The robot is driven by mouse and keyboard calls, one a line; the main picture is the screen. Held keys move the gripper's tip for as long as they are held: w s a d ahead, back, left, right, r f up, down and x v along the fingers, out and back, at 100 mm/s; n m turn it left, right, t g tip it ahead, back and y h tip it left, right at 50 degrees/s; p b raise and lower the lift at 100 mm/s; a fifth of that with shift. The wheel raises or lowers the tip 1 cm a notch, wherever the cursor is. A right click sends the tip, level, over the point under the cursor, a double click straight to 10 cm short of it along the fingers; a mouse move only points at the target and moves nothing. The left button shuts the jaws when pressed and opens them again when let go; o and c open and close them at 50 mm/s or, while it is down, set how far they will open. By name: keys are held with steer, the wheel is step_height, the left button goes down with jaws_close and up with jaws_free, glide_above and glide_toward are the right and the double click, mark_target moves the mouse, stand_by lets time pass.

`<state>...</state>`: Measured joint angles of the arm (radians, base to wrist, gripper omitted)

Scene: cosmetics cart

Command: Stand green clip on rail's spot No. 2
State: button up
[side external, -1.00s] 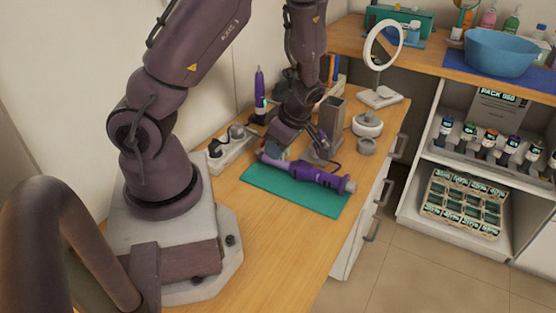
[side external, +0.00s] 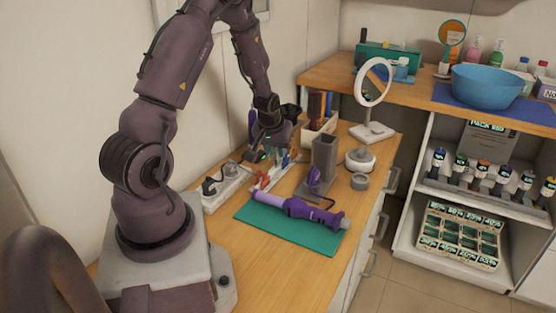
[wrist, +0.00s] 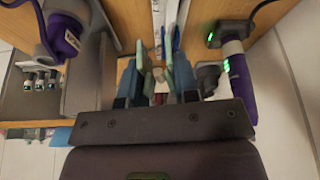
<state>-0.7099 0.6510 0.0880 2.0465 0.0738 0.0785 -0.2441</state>
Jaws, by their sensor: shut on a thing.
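My gripper (side external: 266,153) is over the far left of the counter, above the clip rail (side external: 265,181), pointing down. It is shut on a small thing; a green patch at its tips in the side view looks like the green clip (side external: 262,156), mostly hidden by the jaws. In the wrist view my gripper (wrist: 157,75) has its fingers around a small thing that is hard to make out. The pale rail (wrist: 142,18) runs away beyond the fingers, with a blue clip (wrist: 177,40) near it. The rail's spot numbers are not readable.
A purple styling tool (side external: 308,211) lies on a green mat (side external: 270,226) in front of the rail. A power strip (side external: 224,186) is left of the rail, a grey holder (side external: 324,160) right. An upright purple tool (wrist: 240,80) stands close right in the wrist view.

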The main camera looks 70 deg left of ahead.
mark_target(274, 170)
steer(key=a+m, duration=0.1)
steer(key=a, duration=0.1)
steer(key=shift+a+r+m+t, duration=0.3)
steer(key=shift+a+r+m, duration=0.1)
steer(key=shift+s+f, duration=0.1)
steer(key=shift+f, duration=2.8)
steer(key=shift+f, duration=1.35)
steer(key=o, duration=1.1)
steer(key=shift+c, duration=0.2)
steer(key=shift+d+r, duration=0.1)
steer(key=shift+r, duration=0.05)
steer(key=v, duration=1.2)
steer(key=shift+s+r, duration=0.15)
steer(key=shift+r, duration=0.2)
